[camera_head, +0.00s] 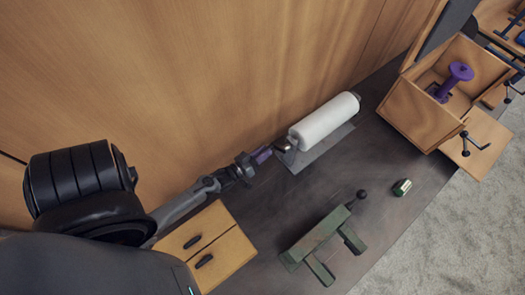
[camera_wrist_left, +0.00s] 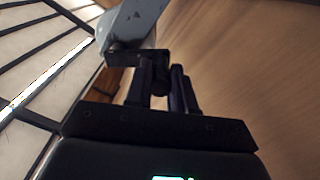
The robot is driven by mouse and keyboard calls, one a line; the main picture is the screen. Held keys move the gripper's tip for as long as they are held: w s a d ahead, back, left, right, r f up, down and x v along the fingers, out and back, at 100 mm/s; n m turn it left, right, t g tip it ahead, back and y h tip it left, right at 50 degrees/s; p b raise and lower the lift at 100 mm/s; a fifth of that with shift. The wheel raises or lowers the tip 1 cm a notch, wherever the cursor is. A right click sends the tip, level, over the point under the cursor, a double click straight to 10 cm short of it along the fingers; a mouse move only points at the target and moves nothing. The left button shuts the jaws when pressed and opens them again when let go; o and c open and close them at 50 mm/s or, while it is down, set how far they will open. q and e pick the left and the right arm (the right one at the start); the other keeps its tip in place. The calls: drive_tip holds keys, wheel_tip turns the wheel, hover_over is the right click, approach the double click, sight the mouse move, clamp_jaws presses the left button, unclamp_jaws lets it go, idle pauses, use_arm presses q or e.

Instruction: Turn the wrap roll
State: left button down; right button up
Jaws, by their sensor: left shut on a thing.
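The white wrap roll (camera_head: 325,120) lies on a grey metal holder (camera_head: 318,148) against the wooden wall, with a dark fitting at its near left end. My left gripper (camera_head: 264,154) reaches in from the left and meets this end. Its dark purple fingers are shut on the roll's small crank handle (camera_head: 282,146). In the left wrist view my left gripper (camera_wrist_left: 162,90) closes around a dark handle (camera_wrist_left: 159,78), just below a grey metal plate (camera_wrist_left: 138,22). The exact contact is partly hidden by the fingers. My right gripper is not in view.
A green clamp-like frame (camera_head: 325,238) and a small green-and-white piece (camera_head: 402,187) rest on the dark worktop (camera_head: 350,175). A wooden box (camera_head: 420,115) with a purple spool (camera_head: 455,80) stands at right. Wooden drawers (camera_head: 212,245) sit beside my left arm.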

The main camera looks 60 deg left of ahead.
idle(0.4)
use_arm(q)
drive_tip(key=c, duration=1)
unclamp_jaws()
drive_tip(key=shift+o, duration=0.2)
drive_tip(key=s+d+b, duration=0.1)
drive_tip(key=s, duration=0.6)
drive_tip(key=shift+s, duration=0.25)
